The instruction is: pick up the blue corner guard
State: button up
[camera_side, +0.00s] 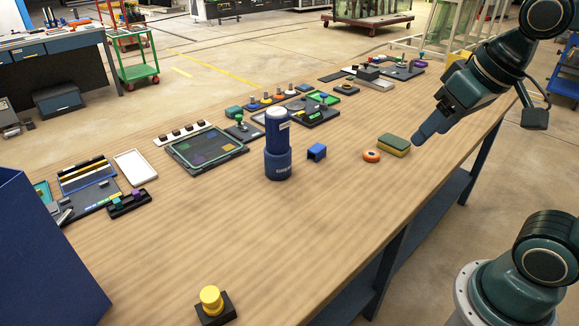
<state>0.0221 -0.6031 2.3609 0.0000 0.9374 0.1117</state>
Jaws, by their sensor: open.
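The blue corner guard (316,152) appears to be the small blue bracket-like piece resting on the wooden table, just right of a taller blue and white cylinder. My gripper (421,136) is at the right, above the table near a yellow-green sponge. It is open and empty, and well apart from the blue piece. The gap between its fingers is hard to see from this side.
The blue cylinder (278,150) stands close left of the blue piece. An orange ring (371,156) and the sponge (394,145) lie between it and my gripper. A yellow knob (211,299) sits at the front. The table's (290,235) front middle is clear.

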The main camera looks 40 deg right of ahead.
jog(key=w+d+r+m+g, duration=0.1)
jog(key=w+m, duration=0.1)
jog(key=w, duration=0.4)
jog(key=w+d+r+m, duration=0.1)
jog(key=w+r+m, duration=0.1)
jog(key=w, duration=0.3)
jog(key=m+g, duration=0.4)
jog(key=m, duration=0.7)
send_over(318, 147)
notch_tip(318, 147, down, 17)
jog(key=shift+w+r, duration=0.1)
jog(key=shift+r, duration=0.1)
jog(key=shift+f, duration=0.1)
jog(key=shift+f, duration=4.2)
jog(key=shift+f, duration=2.6)
